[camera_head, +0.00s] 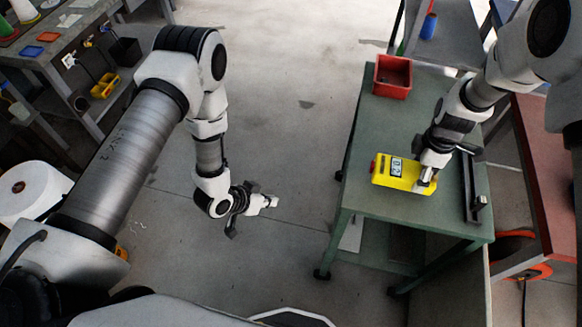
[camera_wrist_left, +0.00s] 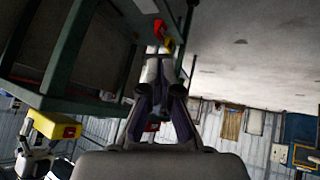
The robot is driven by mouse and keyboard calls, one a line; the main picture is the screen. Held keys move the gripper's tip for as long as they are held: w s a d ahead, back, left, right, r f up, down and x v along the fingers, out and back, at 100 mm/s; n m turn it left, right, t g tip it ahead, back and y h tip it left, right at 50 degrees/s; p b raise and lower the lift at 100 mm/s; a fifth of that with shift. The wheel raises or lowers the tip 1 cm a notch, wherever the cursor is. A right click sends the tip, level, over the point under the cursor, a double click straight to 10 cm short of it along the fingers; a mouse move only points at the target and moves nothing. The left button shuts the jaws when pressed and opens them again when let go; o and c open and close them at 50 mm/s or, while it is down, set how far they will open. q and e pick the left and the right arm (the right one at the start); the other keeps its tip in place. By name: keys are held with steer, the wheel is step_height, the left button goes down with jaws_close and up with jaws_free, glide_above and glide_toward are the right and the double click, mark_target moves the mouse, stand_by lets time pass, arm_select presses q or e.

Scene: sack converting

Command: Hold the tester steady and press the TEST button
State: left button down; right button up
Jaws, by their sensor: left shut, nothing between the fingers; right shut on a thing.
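The yellow tester (camera_head: 385,178) lies on the green cart top near its front left edge, with a small display (camera_head: 396,167) showing digits and a red part (camera_head: 374,165) at its left end. My right gripper (camera_head: 425,181) is shut on the tester's right end. My left gripper (camera_head: 271,201) is shut and empty, over open floor to the left of the cart, apart from the tester. In the left wrist view its fingers (camera_wrist_left: 155,72) are together, and the yellow tester (camera_wrist_left: 47,124) shows at the left with a red spot (camera_wrist_left: 69,132) on its end.
The green cart (camera_head: 362,195) has a red bin (camera_head: 392,77) at its back and a dark bar-like fixture (camera_head: 472,190) on the right. A reddish bench (camera_head: 548,165) stands to the right. Floor (camera_head: 275,110) between my left arm and the cart is clear.

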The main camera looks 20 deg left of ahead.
steer(key=shift+r, duration=0.3)
arm_select(q)
steer(key=s+a+n+g+y, duration=0.2)
steer(key=s+a, duration=0.1)
steer(key=s, duration=0.3)
steer(key=shift+s+a, duration=0.25)
steer(key=shift+f, duration=0.1)
stand_by(1.0)
arm_select(e)
steer(key=o, duration=1.4)
step_height(320, 180, up, 12)
